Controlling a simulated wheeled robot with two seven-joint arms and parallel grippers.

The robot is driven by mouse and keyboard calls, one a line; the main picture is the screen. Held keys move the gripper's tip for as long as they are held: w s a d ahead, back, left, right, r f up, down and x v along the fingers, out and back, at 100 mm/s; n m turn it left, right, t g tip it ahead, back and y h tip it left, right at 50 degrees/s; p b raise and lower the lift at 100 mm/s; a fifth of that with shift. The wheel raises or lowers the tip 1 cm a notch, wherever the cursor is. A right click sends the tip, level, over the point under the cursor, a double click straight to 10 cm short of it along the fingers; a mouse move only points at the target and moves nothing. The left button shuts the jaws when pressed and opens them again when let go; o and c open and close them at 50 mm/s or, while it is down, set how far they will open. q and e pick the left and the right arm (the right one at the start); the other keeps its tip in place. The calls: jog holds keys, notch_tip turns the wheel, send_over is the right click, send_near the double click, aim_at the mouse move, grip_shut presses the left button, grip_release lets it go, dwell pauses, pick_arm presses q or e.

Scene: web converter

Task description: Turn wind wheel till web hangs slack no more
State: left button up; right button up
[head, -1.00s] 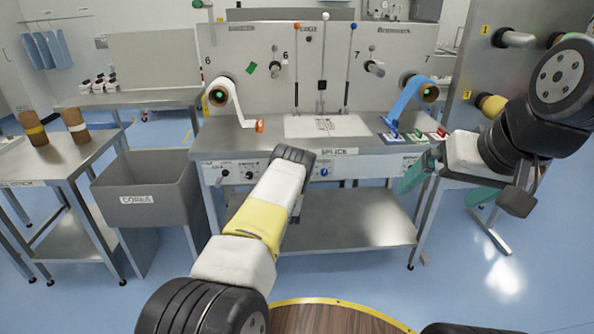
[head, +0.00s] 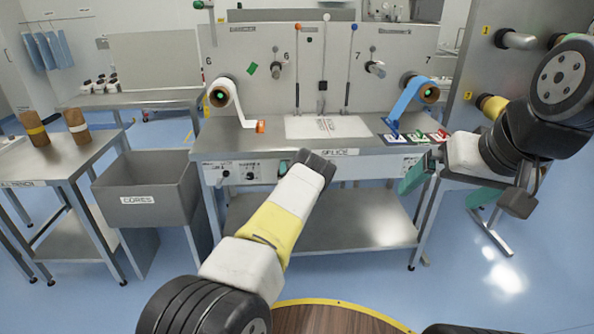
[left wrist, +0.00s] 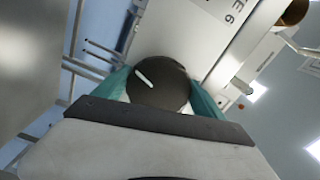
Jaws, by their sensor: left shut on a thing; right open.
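My left gripper (left wrist: 158,90) has its teal fingers shut on a round black knob (left wrist: 160,84) with a white line, in the left wrist view. Lettering ending in "E 6" is on the panel beside it. In the head view my left forearm hides this gripper and knob. A white web (head: 241,112) comes off the white roll (head: 222,93) at station 6 and drops, bending near the table, to an orange tab (head: 261,127). A blue web (head: 404,103) runs from the right core (head: 429,93) to the table. My right gripper (head: 448,184) is open and empty at the table's right.
The steel splice table (head: 350,143) carries a pale plate (head: 326,127) and coloured cards (head: 416,137). A grey bin (head: 147,190) marked CORES and a side table (head: 70,160) with brown cores stand left. A grey panel (head: 520,70) with pegs stands right.

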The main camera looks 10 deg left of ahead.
pick_arm(q)
jog(key=shift+s+f, duration=0.1)
jog(key=o, duration=1.3)
jog(key=v, duration=0.7)
jog(key=shift+s+d, duration=0.15)
jog(key=shift+s, duration=0.2)
